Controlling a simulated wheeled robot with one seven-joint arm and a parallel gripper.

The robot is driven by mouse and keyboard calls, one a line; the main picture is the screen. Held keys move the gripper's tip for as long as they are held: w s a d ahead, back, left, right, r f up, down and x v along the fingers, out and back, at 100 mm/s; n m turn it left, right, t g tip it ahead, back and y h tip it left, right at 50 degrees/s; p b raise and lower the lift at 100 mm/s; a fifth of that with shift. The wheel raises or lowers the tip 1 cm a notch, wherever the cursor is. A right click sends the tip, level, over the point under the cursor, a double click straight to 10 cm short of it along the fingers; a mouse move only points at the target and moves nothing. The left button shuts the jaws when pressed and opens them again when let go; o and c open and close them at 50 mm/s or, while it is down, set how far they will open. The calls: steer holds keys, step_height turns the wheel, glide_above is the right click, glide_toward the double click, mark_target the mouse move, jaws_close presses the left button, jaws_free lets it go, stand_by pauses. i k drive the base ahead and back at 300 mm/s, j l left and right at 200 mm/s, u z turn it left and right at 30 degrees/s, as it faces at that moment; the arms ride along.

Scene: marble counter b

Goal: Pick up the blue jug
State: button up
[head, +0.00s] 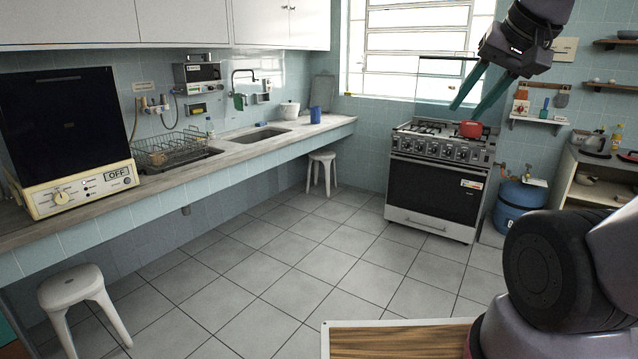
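A small blue cylindrical vessel (315,115), which looks like the blue jug, stands upright at the far end of the marble counter (250,149), near the window. No handle or spout can be made out at this size. My gripper (465,112) is in the upper right of the view, raised in the air, with its two teal fingers pointing down and left. The fingers are apart with nothing between them. In the picture it is well to the right of the blue vessel, over the stove area, and not touching it.
A white lidded pot (289,110) stands just left of the blue vessel. A sink (257,135), dish rack (172,150) and stools (84,300) line the counter. A stove (436,185) bears a red pot (471,129). A blue drum (520,201) stands beside it. The tiled floor between is clear.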

mark_target(315, 110)
steer(key=i, duration=5.85)
steer(key=i+l+u, duration=0.15)
steer(key=i, duration=0.65)
